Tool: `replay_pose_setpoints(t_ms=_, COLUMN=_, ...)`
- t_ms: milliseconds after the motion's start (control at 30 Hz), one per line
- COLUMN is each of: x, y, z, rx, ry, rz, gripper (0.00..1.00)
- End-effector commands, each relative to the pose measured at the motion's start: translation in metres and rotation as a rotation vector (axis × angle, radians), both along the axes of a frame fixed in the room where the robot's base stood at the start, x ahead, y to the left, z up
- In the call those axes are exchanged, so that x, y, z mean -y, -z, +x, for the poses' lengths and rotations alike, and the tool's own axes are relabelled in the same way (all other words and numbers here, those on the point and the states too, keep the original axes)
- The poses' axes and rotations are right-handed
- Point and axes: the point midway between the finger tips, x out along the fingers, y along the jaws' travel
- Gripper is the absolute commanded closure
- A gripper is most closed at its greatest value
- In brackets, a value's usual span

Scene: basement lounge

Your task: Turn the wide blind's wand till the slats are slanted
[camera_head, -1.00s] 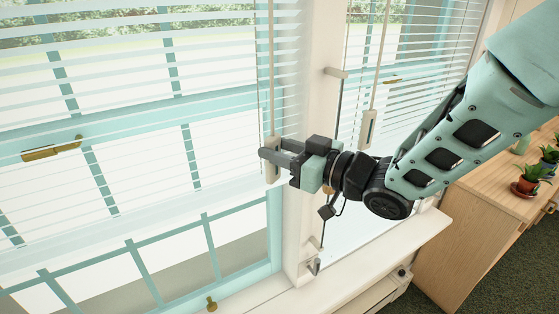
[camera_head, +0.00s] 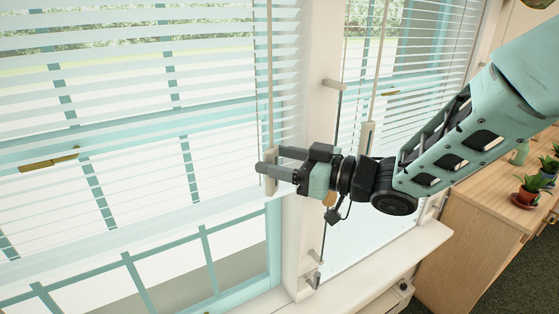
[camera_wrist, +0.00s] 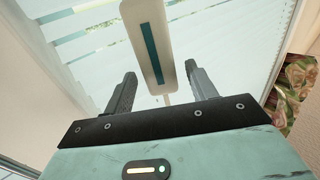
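The wide blind (camera_head: 120,130) hangs over the large window at left in the head view, its white slats tilted, with bright gaps between them. Its wand (camera_head: 270,70) hangs near the blind's right edge and ends in a pale handle. My gripper (camera_head: 270,162) is at this handle, with one finger on each side. In the wrist view, the handle (camera_wrist: 146,30) with its dark teal stripe comes down between the two fingers of my gripper (camera_wrist: 160,72). Gaps show on both sides, so the fingers are open around it. The handle's lower end shows between them.
A narrower blind (camera_head: 415,60) with its own wand (camera_head: 380,50) hangs right of the white post (camera_head: 318,120). A white sill (camera_head: 380,262) runs below. A wooden cabinet (camera_head: 470,240) with potted plants (camera_head: 530,188) stands at right.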

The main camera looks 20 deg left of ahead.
Motion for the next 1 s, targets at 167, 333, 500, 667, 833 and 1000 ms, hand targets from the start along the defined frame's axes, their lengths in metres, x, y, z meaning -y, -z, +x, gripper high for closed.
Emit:
replay_pose_setpoints(t_ms=167, x=0.000, y=0.000, z=0.000, rx=0.000, ry=0.000, rz=-0.001, gripper=0.44)
replay_pose_setpoints(t_ms=333, x=0.007, y=0.001, z=0.000, rx=0.000, ry=0.001, rz=-0.001, gripper=0.44)
replay_pose_setpoints(t_ms=500, x=0.035, y=0.004, z=-0.002, rx=0.001, ry=0.005, rz=-0.001, gripper=0.44)
replay_pose_setpoints(t_ms=667, x=0.073, y=0.004, z=-0.005, rx=0.001, ry=0.006, rz=0.000, gripper=0.44)
replay_pose_setpoints(t_ms=833, x=0.113, y=0.004, z=-0.010, rx=0.002, ry=0.005, rz=0.000, gripper=0.44)
replay_pose_setpoints(t_ms=1000, x=0.146, y=0.003, z=-0.013, rx=0.001, ry=0.004, rz=-0.001, gripper=0.44)
